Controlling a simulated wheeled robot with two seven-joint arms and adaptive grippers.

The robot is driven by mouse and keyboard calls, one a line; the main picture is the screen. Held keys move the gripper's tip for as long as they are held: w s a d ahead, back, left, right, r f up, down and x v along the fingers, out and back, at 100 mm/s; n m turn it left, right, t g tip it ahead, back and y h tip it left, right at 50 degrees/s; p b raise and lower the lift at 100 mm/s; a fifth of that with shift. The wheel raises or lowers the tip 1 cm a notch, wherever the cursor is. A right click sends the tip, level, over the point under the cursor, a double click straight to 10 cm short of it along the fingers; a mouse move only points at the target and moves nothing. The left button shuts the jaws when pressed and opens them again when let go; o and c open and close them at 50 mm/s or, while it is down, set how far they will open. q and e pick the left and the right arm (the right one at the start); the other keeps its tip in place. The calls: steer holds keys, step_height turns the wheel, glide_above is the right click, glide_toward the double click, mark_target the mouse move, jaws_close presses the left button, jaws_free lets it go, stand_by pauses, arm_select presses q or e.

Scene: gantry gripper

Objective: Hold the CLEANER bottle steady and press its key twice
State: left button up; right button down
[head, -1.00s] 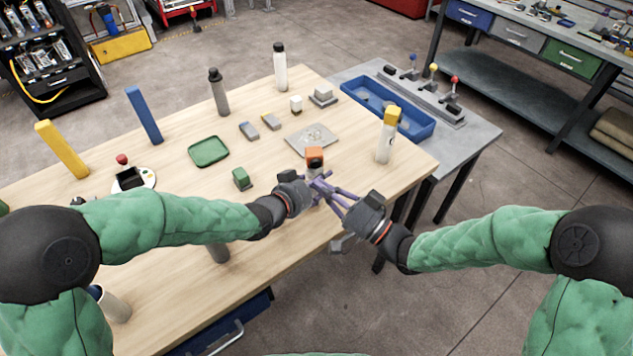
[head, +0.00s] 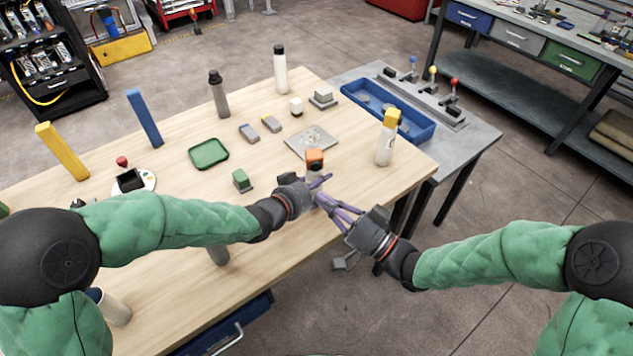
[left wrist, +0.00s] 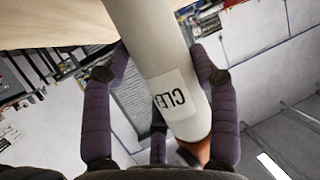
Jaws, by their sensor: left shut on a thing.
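The CLEANER bottle has an orange top (head: 315,158) in the head view; most of its body is hidden behind my grippers. In the left wrist view its white body (left wrist: 150,40) carries a label reading "CLE", with the rest cut off. My left gripper (head: 318,183) is shut around the bottle's body, with fingers on both sides in the left wrist view (left wrist: 160,75). My right gripper (head: 322,200) is just below and right of the left one, near the table edge. Its purple fingers overlap the left gripper's in the view, so their opening is unclear.
A white bottle with a yellow top (head: 385,142) stands to the right. A grey plate (head: 311,142) lies behind the orange top, and a small green block (head: 241,181) sits to the left. A green tray (head: 208,152) and blue bin (head: 415,128) are farther off.

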stand_by(0.4)
arm_select(q)
steer(key=o, duration=1.5)
steer(key=v, duration=1.2)
